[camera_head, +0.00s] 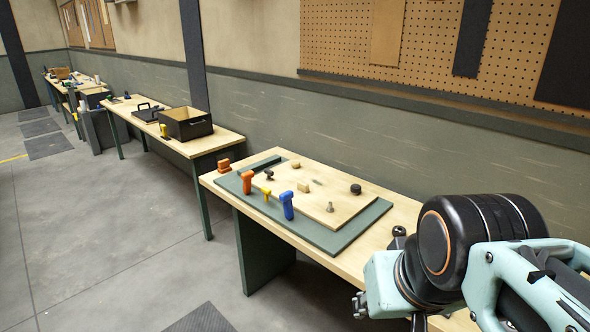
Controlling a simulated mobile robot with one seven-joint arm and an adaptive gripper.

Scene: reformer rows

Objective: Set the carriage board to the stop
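A pale wooden board (335,184), which looks like the carriage board, lies flat on a dark green base (332,242) on the near workbench. Two small wooden blocks, black knobs and a grey peg (330,207) show on or beside it. A dark green bar (261,164) lies at the far left end; I cannot tell whether it is the stop. Orange (247,183), yellow (267,195) and blue (287,206) upright handles stand along the base's near left side. My arm fills the lower right corner, right of the board and apart from it; I cannot make out gripper fingers.
An orange piece (224,166) sits at the left end of the near bench (212,179). Another bench behind holds an open black box (187,128). Floor on the left is mostly clear, with a dark mat (202,319). A wall with a ledge runs behind the benches.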

